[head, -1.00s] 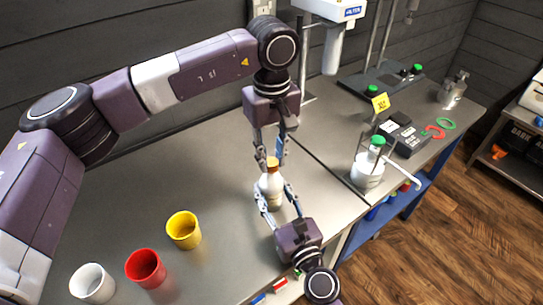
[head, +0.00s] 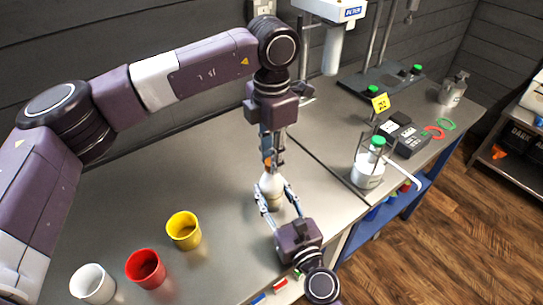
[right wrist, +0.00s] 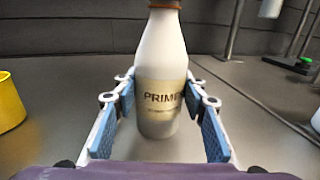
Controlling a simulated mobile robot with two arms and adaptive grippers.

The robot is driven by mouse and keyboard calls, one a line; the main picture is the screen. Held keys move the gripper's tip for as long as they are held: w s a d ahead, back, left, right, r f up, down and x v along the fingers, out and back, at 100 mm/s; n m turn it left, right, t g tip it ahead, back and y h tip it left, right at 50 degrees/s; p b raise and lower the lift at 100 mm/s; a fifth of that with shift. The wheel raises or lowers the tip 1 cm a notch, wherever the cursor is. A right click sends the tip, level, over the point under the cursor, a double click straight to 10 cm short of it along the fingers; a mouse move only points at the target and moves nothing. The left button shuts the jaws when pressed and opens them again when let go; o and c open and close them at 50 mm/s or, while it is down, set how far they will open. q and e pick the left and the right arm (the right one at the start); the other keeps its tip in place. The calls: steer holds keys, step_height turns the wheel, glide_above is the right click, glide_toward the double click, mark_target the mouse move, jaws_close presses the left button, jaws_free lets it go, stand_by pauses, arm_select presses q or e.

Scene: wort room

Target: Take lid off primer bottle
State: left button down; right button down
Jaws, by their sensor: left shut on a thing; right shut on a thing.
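The white primer bottle (head: 272,186) stands upright on the steel bench in the head view. In the right wrist view the bottle (right wrist: 160,70) shows its PRIMER label, with the lower edge of the orange-brown lid (right wrist: 165,4) at the top of the picture. My right gripper (head: 271,197) is shut on the bottle's body, one finger on each side. My left gripper (head: 271,162) points straight down from above and is shut on the lid (head: 268,162), which its fingers mostly hide. I cannot tell whether the lid has turned.
Yellow (head: 183,230), red (head: 145,268) and white (head: 92,284) cups stand at the front left of the bench. A green-capped bottle (head: 368,170) in a wire holder stands to the right.

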arm_select(q)
steer(key=n, duration=1.7)
steer(key=shift+n, duration=0.3)
steer(key=n, duration=0.6)
steer(key=shift+r, duration=0.3)
steer(key=shift+r, duration=0.9)
steer(key=shift+r, duration=2)
arm_select(e)
steer(key=c, duration=1.1)
jaws_free()
steer(key=shift+c, duration=0.2)
